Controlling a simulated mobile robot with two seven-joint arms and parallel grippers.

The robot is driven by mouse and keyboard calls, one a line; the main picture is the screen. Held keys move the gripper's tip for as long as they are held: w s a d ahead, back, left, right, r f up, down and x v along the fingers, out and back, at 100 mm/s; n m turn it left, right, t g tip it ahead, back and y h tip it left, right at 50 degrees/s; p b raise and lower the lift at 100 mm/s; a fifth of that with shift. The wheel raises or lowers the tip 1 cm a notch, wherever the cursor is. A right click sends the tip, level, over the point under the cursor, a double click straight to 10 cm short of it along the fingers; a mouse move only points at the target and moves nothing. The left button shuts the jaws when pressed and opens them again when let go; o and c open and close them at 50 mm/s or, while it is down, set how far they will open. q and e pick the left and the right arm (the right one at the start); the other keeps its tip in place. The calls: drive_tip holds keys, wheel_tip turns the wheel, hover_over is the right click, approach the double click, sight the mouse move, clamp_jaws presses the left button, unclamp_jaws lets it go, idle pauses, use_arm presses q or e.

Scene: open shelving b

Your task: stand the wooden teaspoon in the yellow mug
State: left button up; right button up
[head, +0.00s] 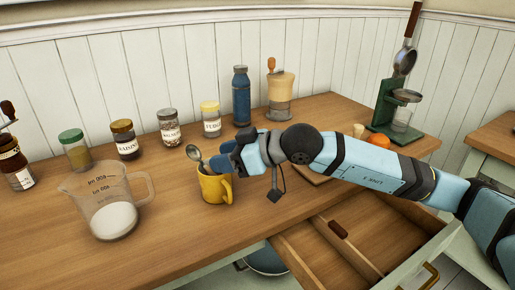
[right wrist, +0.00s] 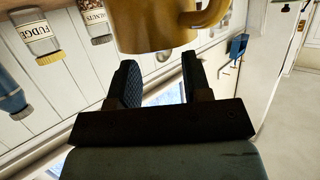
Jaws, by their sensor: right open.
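The yellow mug (head: 215,187) stands upright on the wooden counter, its handle toward the right. A teaspoon (head: 196,155) stands tilted in it, with its grey, metallic-looking bowl up and leaning left over the rim. Its lower end is hidden inside the mug, and I see no clear wood on it. My right gripper (head: 226,152) is just above and right of the mug, beside the spoon. In the right wrist view its fingers (right wrist: 158,76) are apart and empty, with the mug (right wrist: 155,25) beyond their tips. The spoon is not seen there. My left gripper is not in view.
A measuring jug (head: 108,205) with white contents stands left of the mug. Several jars and a blue bottle (head: 241,96) line the back, with a grinder (head: 281,95). An open drawer (head: 320,262) juts out at front right, with a reddish-brown piece (head: 338,229) on its divider.

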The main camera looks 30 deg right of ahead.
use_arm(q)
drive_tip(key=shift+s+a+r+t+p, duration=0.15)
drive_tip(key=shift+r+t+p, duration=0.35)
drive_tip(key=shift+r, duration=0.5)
use_arm(e)
drive_tip(key=v, duration=1.1)
drive_tip(key=shift+s+d, duration=0.1)
drive_tip(key=shift+s, duration=0.05)
